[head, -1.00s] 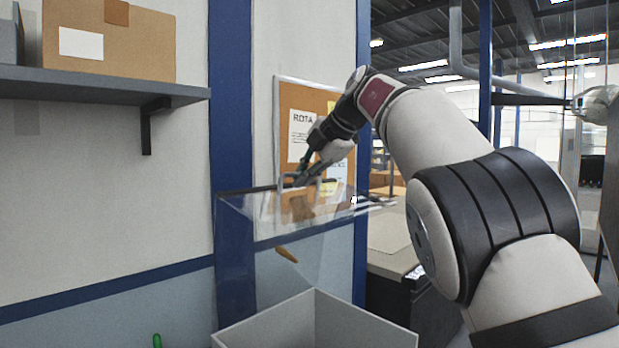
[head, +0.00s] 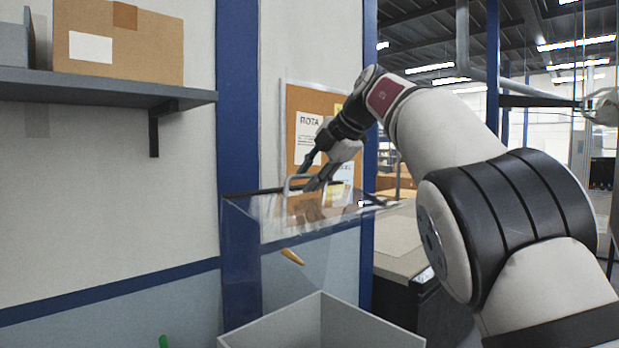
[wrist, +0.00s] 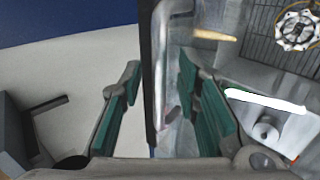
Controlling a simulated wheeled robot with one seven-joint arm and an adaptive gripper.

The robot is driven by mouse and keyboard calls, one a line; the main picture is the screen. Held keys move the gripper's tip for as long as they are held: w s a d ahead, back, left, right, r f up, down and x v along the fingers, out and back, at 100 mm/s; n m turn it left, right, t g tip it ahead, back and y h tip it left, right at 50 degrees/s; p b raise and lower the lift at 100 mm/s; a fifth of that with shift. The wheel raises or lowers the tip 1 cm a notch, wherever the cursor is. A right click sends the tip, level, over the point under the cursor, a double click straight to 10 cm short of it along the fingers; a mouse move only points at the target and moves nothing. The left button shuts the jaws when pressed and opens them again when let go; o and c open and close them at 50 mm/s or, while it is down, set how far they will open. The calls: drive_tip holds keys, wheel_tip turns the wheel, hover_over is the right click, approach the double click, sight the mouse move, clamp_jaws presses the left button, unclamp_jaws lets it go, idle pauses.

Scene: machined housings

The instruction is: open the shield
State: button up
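The shield (head: 275,222) is a clear panel with a dark edge, in the middle of the head view. A pale grey bar handle (head: 288,184) stands at its upper edge. The handle (wrist: 160,70) and the dark edge also run up the middle of the wrist view. My gripper (head: 308,184) is at the handle. In the wrist view, my gripper (wrist: 165,105) has its two teal-padded fingers apart, one on each side of the handle and edge. Gaps show on both sides, so it holds nothing. The fingertips are partly hidden in the head view.
An open grey bin (head: 322,308) stands below the shield. An orange-tan handle-like piece (head: 291,256) shows behind the clear panel. A wall shelf (head: 100,90) with a cardboard box (head: 125,50) is at left. A round metal part (wrist: 297,27) shows at the wrist view's upper right.

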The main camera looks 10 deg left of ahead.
drive_tip(key=v, duration=1.1)
drive_tip(key=shift+s+d+r, duration=0.1)
drive_tip(key=shift+s+d, duration=0.05)
